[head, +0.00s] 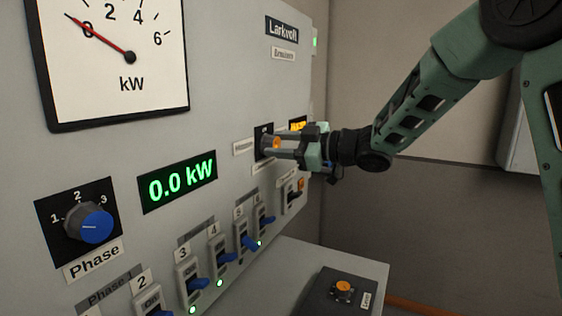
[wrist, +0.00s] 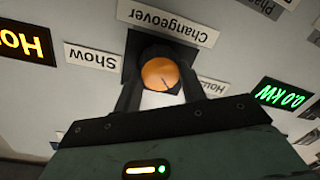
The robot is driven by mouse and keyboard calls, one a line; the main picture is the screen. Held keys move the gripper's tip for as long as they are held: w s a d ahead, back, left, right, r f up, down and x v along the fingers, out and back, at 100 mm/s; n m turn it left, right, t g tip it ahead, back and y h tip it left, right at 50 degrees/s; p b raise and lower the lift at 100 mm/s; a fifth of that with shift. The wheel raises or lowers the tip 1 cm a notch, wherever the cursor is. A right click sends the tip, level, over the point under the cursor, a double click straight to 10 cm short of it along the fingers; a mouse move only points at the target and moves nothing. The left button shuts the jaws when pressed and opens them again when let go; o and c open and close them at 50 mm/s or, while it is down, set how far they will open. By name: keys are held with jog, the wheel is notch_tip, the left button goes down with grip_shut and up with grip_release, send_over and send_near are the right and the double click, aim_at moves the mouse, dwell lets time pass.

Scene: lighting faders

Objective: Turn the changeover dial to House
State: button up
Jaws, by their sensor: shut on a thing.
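The changeover dial is an orange round knob (head: 276,143) on a black plate on the grey panel. In the wrist view the dial (wrist: 160,74) sits below an upside-down "Changeover" label (wrist: 168,22), with the "Show" label (wrist: 92,57) at left and the partly hidden "House" label (wrist: 211,86) at right. A short dark line on the dial's face lies in its lower part, slanting down and slightly right. My gripper (head: 283,145) reaches in from the right and is shut on the dial, with one finger on each side of it in the wrist view (wrist: 158,88).
An orange-lit display (wrist: 25,42) reading "Ho…" is cut off at the wrist view's left edge. A green display (head: 178,182) reads 0.0 kW. A blue Phase knob (head: 90,223) and several blue-handled switches (head: 226,256) are on the panel. A dark box with an orange button (head: 343,288) stands lower right.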

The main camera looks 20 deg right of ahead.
jog(key=shift+s+f+n+b, duration=0.1)
jog(key=shift+n+b, duration=1.2)
jog(key=shift+b, duration=0.1)
jog(key=o, duration=1)
jog(key=shift+c, duration=0.2)
jog(key=b+v, duration=0.3)
jog(key=v, duration=1.4)
jog(key=shift+s+r+b, duration=0.2)
jog(key=shift+s+b, duration=0.05)
jog(key=shift+b, duration=0.1)
